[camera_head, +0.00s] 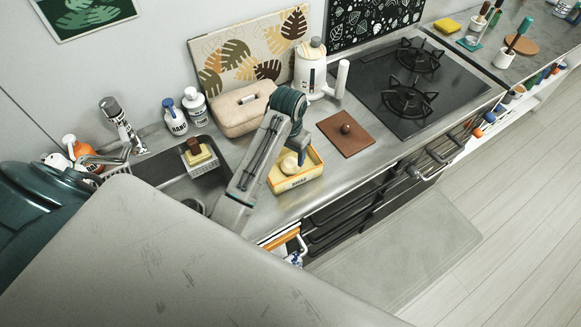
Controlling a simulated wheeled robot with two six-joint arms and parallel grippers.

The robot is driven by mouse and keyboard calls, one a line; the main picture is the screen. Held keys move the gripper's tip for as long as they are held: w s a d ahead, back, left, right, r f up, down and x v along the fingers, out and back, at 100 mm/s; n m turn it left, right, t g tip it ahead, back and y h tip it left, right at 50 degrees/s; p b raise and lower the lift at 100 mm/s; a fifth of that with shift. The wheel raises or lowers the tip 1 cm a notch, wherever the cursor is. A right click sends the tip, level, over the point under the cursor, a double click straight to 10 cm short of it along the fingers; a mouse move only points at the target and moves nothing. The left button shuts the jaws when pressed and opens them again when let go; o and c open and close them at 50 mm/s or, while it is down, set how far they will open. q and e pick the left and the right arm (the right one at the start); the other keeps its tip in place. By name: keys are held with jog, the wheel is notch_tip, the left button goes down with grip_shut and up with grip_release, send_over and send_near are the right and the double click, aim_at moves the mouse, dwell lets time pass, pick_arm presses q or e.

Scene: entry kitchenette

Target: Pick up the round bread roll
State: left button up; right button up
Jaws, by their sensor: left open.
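A small pale round thing, which looks like the round bread roll (289,166), sits in a yellow tray (313,173) on the counter, right of the sink. My left arm reaches over the counter, and its teal wrist stands above the tray's back edge. My left gripper (297,152) points down at the roll and is open. The gripper and arm cover part of the roll and the tray's left side. I cannot tell whether the fingers touch the roll. My right gripper is out of view.
A tan case (240,112) and a white kettle (309,72) stand behind. The sink (205,180) is left; a black hob (385,80) is right. Closed drawers are below.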

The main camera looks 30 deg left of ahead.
aim_at(290, 162)
pick_arm(q)
jog(key=shift+w+a+f, duration=0.1)
jog(key=shift+w+f, duration=0.1)
jog(key=shift+f, duration=0.7)
notch_tip(290, 162, down, 4)
jog(key=p, duration=0.2)
jog(key=shift+r+p, duration=0.1)
jog(key=shift+p, duration=0.3)
jog(key=shift+w+f, duration=0.2)
jog(key=shift+f, duration=0.3)
jog(key=shift+s, duration=0.1)
jog(key=c, duration=0.8)
